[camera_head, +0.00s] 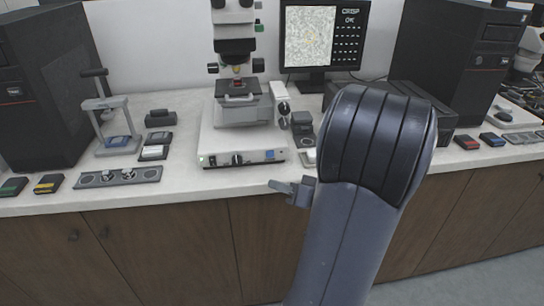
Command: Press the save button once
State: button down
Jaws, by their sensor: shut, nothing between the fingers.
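A white microscope (238,110) stands on the bench at the middle. Its front panel has a blue square button (269,154) at the right, a dark knob in the middle and a small light at the left. No label on the blue button is readable, so I cannot tell for sure that it is the save button. My gripper (274,185) is shut and empty, pointing left. In the picture it is just below the blue button, at the bench's front edge, apart from the panel. My arm hides part of the bench to the right.
A monitor (322,38) behind shows a speckled picture and "CRISP OK". A small press (109,126) and a grey tray with knobs (119,177) stand left. Dark computer towers flank the bench. The white benchtop (190,188) is clear before the microscope.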

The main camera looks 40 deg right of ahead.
aim_at(270, 154)
jog(key=shift+d, duration=0.45)
jog(key=w+d+p, duration=0.1)
jog(key=w, duration=0.1)
jog(key=w+d+p, duration=0.1)
jog(key=w, duration=0.1)
jog(key=w+d+p, duration=0.1)
jog(key=w, duration=0.1)
jog(key=shift+d+f, duration=0.15)
jog(key=shift+d, duration=0.25)
jog(key=shift+w+d, duration=0.4)
jog(key=shift+w, duration=0.35)
jog(key=shift+w+d+b, duration=0.15)
jog(key=shift+w+b, duration=0.1)
jog(key=shift+b, duration=0.65)
dwell(0.6)
jog(key=shift+w, duration=0.1)
